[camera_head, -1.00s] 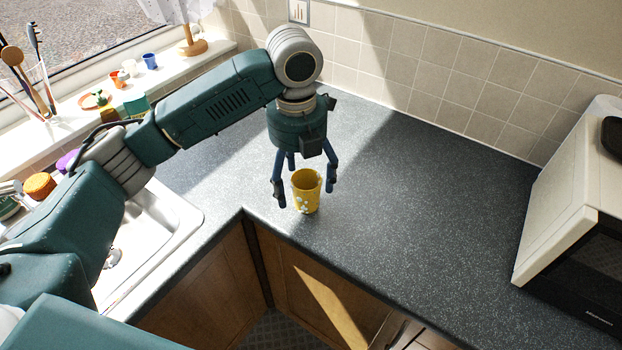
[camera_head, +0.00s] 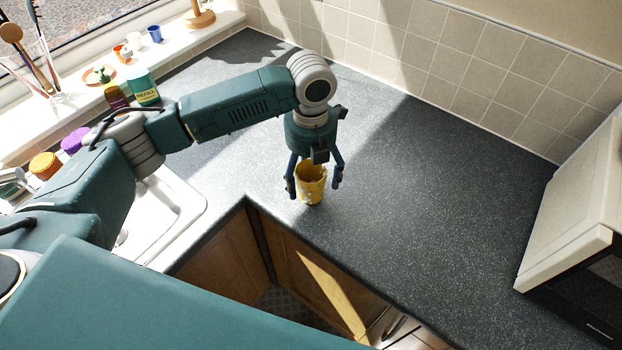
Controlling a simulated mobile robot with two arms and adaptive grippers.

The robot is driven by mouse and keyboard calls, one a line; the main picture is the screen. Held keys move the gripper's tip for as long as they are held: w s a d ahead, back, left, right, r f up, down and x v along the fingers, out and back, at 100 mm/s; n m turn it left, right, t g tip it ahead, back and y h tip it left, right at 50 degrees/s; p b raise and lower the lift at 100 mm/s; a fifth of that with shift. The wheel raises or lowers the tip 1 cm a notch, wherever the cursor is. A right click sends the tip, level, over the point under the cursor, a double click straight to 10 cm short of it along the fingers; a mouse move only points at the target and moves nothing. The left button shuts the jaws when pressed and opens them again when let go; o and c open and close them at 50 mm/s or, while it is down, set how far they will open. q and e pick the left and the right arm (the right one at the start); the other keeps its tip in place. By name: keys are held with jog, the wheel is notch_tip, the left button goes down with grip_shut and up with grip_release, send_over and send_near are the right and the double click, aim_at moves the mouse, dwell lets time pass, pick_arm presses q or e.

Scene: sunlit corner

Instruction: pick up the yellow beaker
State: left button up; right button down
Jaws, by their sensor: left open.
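The yellow beaker (camera_head: 311,188) stands upright on the dark speckled counter (camera_head: 420,190), near the inner corner of its front edge. It has pale spots low on its side. My left gripper (camera_head: 314,188) points down over the beaker with its fingers spread, one on the left side and one on the right. The gripper hides part of the beaker's rim. I cannot tell whether the fingers touch it. My right gripper is not in view.
A sink (camera_head: 170,215) lies to the left. A microwave (camera_head: 580,240) stands at the right. The counter right of the beaker is clear.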

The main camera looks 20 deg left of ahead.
pick_arm(q)
jog(key=shift+f, duration=0.9)
jog(key=shift+c, duration=0.3)
jog(key=c, duration=1.3)
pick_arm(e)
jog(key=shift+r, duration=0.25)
